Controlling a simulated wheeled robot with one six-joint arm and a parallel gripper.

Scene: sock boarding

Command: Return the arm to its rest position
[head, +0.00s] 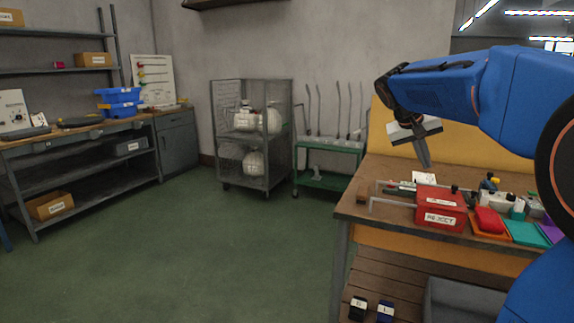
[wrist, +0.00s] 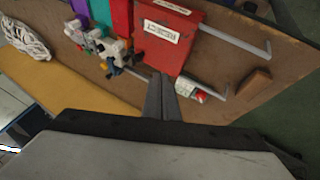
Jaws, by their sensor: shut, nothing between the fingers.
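My blue arm (head: 440,85) reaches in from the right in the head view. My gripper (head: 425,163) hangs over the left part of the wooden workbench (head: 357,212), fingers pointing down. In the wrist view the gripper's two fingers (wrist: 162,100) lie together, shut, with nothing between them. They appear near a red box with a white label (wrist: 175,35); this red box (head: 441,207) reads "REJECT" in the head view. I cannot tell the exact height of the fingertips above the bench.
Coloured trays (head: 524,232) fill the bench's right. A wire cage cart (head: 252,135) and green trolley (head: 325,184) stand behind. The floor (head: 215,245) at left is clear.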

